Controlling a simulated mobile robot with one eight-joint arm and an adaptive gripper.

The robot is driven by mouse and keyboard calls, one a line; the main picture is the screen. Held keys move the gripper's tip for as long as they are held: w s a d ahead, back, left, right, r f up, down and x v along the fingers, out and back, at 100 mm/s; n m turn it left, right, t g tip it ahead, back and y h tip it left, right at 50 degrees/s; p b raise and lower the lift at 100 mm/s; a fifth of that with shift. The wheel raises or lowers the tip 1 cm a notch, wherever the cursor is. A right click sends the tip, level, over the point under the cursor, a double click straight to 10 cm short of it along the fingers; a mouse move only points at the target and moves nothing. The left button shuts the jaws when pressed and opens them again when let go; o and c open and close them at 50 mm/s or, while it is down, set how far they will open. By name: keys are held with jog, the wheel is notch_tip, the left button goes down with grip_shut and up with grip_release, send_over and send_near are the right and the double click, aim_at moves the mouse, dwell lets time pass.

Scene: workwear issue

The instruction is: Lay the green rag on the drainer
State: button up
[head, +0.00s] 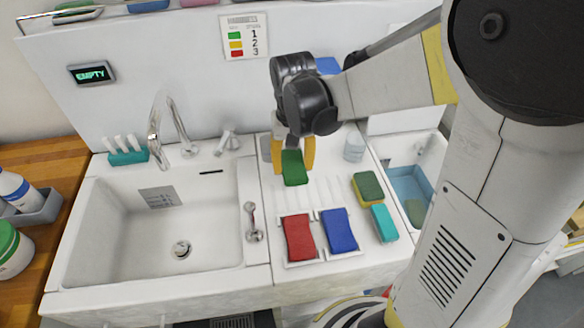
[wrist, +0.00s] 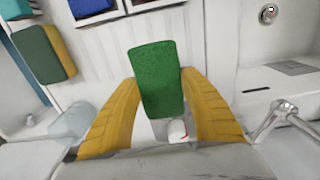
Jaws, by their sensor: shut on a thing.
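The green rag (head: 294,168) is a flat green rectangle between the two yellow fingers of my gripper (head: 293,160). In the wrist view the green rag (wrist: 158,80) sits between the fingertips of my gripper (wrist: 160,84), which is shut on it. The drainer (head: 326,190) is the white ribbed board right of the sink. The rag hangs over its back part; I cannot tell if it touches. A red rag (head: 298,237) and a blue rag (head: 339,230) lie side by side at the drainer's front.
A green-and-yellow sponge (head: 367,188), a teal block (head: 384,223) and a clear cup (head: 354,146) stand on the right. The sink (head: 150,235) with its tap (head: 160,130) is on the left. The drainer's middle is bare.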

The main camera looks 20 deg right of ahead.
jog(key=shift+f+b, duration=0.85)
jog(key=shift+f, duration=1.75)
jog(key=shift+f, duration=0.15)
jog(key=o, duration=1.2)
jog(key=shift+o, duration=0.2)
